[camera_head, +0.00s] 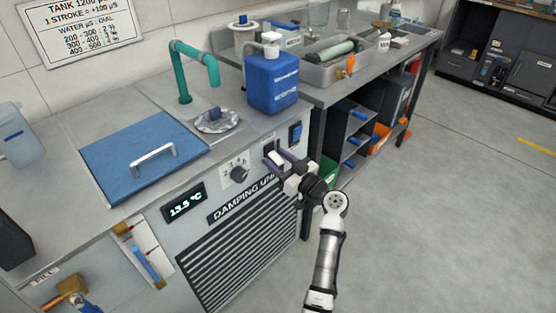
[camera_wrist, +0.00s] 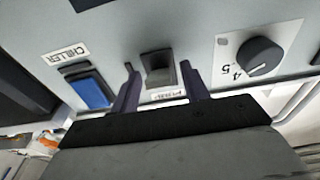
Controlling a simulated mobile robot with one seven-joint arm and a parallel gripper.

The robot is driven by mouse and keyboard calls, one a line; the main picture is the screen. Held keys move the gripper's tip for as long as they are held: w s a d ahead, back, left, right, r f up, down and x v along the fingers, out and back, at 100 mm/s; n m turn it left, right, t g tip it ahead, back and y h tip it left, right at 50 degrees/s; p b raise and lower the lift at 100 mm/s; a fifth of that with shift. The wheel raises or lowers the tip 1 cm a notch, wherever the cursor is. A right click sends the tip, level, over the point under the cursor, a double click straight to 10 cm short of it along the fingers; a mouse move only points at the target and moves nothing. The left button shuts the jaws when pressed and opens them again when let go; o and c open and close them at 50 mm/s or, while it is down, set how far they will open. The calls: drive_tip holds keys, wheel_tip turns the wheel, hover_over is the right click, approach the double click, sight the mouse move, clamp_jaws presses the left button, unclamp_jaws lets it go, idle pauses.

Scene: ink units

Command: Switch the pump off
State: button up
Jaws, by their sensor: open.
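The pump switch (camera_wrist: 158,66) is a grey rocker in a dark frame on the front panel of the damping unit. In the wrist view it lies between my gripper's two dark fingers, and a small label (camera_wrist: 167,95), partly seen and upside down, sits beside it. I cannot tell whether the fingers touch the panel. My gripper (camera_wrist: 159,72) is open and empty. In the head view my gripper (camera_head: 279,160) is at the panel's upper right and hides most of the switch.
A blue chiller switch (camera_wrist: 90,88) is on one side, also blue in the head view (camera_head: 296,133). A dark dial (camera_wrist: 259,56) is on the other. A temperature display (camera_head: 183,204) reads about 13.5 °C. A blue bottle (camera_head: 272,80) stands above on the worktop. Floor at right is clear.

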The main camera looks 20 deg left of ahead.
drive_tip(key=b+v, duration=0.3)
drive_tip(key=v, duration=1.1)
drive_tip(key=shift+w+a, duration=0.1)
